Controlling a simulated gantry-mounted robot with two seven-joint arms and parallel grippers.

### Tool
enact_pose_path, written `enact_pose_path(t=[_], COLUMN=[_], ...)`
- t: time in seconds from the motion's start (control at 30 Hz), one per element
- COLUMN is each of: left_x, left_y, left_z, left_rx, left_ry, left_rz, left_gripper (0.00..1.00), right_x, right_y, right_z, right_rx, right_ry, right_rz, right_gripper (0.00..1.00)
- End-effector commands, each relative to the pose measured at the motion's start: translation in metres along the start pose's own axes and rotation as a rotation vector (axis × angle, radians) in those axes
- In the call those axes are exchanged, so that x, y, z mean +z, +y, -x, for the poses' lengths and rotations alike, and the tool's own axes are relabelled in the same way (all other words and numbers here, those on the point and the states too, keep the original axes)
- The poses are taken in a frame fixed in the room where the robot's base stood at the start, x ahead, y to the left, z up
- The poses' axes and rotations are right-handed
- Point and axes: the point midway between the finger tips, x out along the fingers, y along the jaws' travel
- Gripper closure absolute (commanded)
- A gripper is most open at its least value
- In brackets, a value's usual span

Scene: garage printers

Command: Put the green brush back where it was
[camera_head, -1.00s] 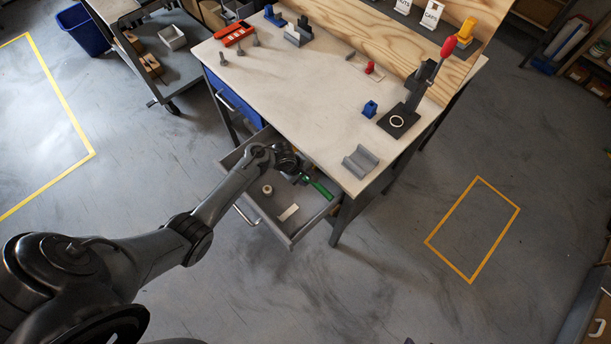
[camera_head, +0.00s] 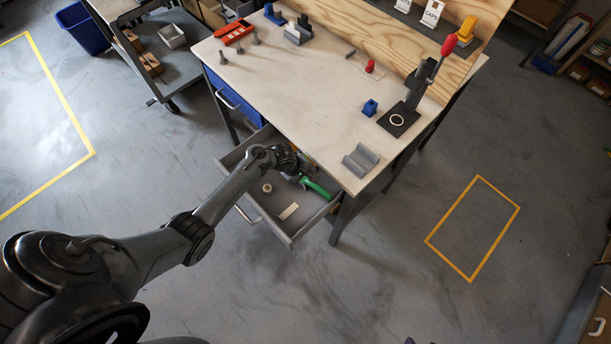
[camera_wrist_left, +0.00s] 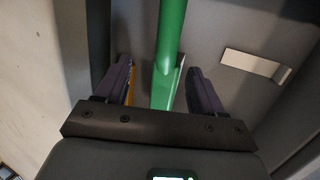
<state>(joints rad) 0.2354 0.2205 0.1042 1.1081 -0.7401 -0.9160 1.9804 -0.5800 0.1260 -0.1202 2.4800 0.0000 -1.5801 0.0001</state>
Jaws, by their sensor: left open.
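The green brush (camera_head: 318,188) is at the right part of the open drawer (camera_head: 262,213) under the workbench. In the left wrist view the brush handle (camera_wrist_left: 171,35) runs down from the top edge between my two fingers. The brush's lower end is hidden by the gripper body. My right gripper is not in view.
A white strip (camera_head: 289,211) and a small round roll (camera_head: 267,188) lie in the drawer; the strip also shows in the wrist view (camera_wrist_left: 254,65). The bench top (camera_head: 300,100) above holds a grey block (camera_head: 361,161), a blue block (camera_head: 370,108) and a press (camera_head: 408,105).

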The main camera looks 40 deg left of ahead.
Motion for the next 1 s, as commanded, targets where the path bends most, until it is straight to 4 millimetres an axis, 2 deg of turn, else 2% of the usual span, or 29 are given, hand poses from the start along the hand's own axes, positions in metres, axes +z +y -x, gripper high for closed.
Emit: enact_pose_path(t=[0.2, 0.7, 0.8, 1.0], left_x=[0.001, 0.003, 0.003, 0.002], left_y=[0.005, 0.006, 0.006, 0.004], left_z=[0.012, 0.103, 0.116, 0.129], left_rx=[0.002, 0.002, 0.001, 0.0], left_ry=[0.001, -0.001, -0.001, 0.0], left_rz=[-0.001, 0.001, 0.001, 0.0], left_gripper=[0.32, 0.32, 0.32, 0.32], right_x=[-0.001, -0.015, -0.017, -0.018], right_y=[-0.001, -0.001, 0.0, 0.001], right_z=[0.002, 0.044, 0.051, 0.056], right_rx=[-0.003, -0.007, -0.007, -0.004], right_ry=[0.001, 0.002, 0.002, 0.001], right_rz=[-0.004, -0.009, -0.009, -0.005], right_gripper=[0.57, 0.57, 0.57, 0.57])
